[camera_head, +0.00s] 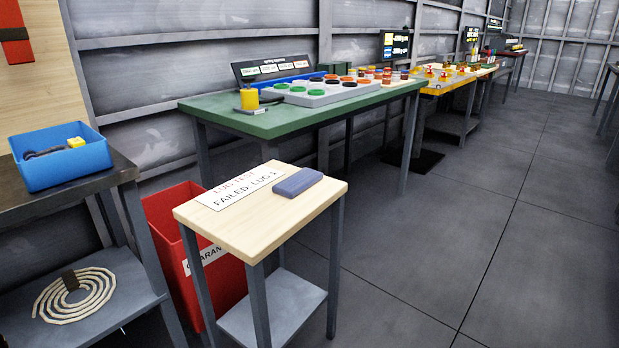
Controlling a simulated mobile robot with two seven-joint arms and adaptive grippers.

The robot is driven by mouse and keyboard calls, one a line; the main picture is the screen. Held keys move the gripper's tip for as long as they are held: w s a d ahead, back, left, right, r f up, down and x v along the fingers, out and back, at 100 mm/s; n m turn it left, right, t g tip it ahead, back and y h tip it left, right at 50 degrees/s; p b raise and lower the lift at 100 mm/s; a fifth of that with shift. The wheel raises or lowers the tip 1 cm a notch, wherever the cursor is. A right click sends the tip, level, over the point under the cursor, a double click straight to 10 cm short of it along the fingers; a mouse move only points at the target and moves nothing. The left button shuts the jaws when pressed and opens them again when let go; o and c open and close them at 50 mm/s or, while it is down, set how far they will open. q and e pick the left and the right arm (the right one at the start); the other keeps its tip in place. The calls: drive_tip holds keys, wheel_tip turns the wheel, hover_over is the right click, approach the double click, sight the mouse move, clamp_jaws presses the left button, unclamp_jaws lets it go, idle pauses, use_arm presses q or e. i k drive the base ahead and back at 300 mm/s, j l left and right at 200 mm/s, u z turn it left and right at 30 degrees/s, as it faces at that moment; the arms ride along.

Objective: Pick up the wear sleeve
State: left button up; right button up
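I cannot tell for sure which thing is the wear sleeve. A yellow cylinder (249,99) stands on a small dark base near the front left of the green table (222,108). Rows of round green, white, orange and dark red pieces (320,84) sit in a grey tray on that table. A blue bin (66,168) at the left holds a dark curved part (45,153) and a small yellow piece (76,142). Neither of my grippers is in view.
A small wooden-topped table (262,226) in front carries a paper sign and a blue-grey block (297,181). A red bin (222,287) stands behind it. A coiled rope (75,296) lies on the left lower shelf. The floor (480,240) at right is clear.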

sight(290, 187)
drive_tip(key=i+l, duration=0.2)
drive_tip(key=l, duration=0.15)
drive_tip(key=i+l+u, duration=0.15)
drive_tip(key=i+l, duration=0.25)
drive_tip(key=l, duration=0.25)
drive_tip(key=i+l+u, duration=0.15)
drive_tip(key=l, duration=0.2)
drive_tip(key=i+l, duration=0.2)
drive_tip(key=l, duration=0.2)
drive_tip(key=i+l+u, duration=0.15)
drive_tip(key=l, duration=0.2)
